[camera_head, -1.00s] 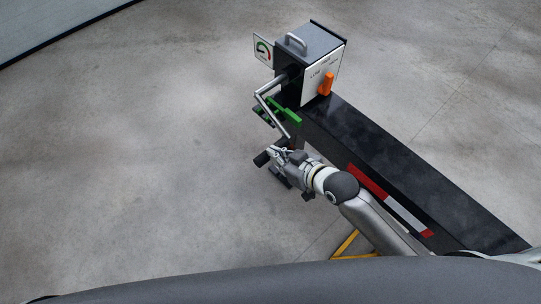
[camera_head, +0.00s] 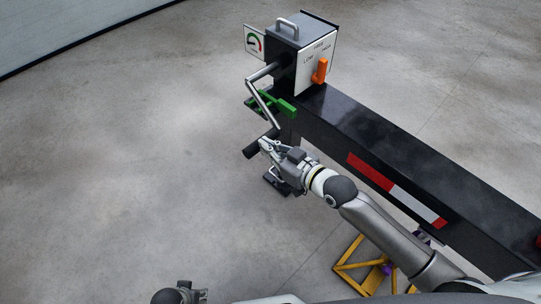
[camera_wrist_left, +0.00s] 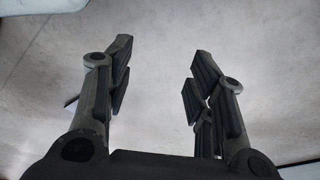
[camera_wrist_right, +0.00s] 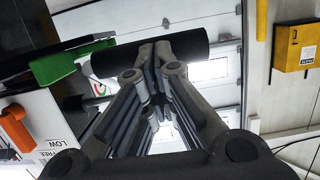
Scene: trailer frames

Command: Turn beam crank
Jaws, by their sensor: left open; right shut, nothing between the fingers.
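The crank (camera_head: 262,103) is a bent silver rod on the left side of a grey gearbox (camera_head: 302,52), at the end of the black beam (camera_head: 400,165). Its black cylindrical grip (camera_head: 257,146) is at the rod's lower end. My right gripper (camera_head: 268,146) is at this grip. In the right wrist view, its fingers (camera_wrist_right: 155,52) are shut, with their tips overlapping the black grip (camera_wrist_right: 192,46); whether they touch it I cannot tell. My left gripper (camera_head: 180,294) shows partly at the bottom edge. In the left wrist view its fingers (camera_wrist_left: 160,70) are open and empty above floor.
An orange lever (camera_head: 320,71) is on the gearbox's white front, with a gauge plate (camera_head: 254,42) at its left. A green part (camera_head: 285,107) is near the crank. A yellow stand (camera_head: 352,268) is below the beam. The floor (camera_head: 110,170) at left is clear.

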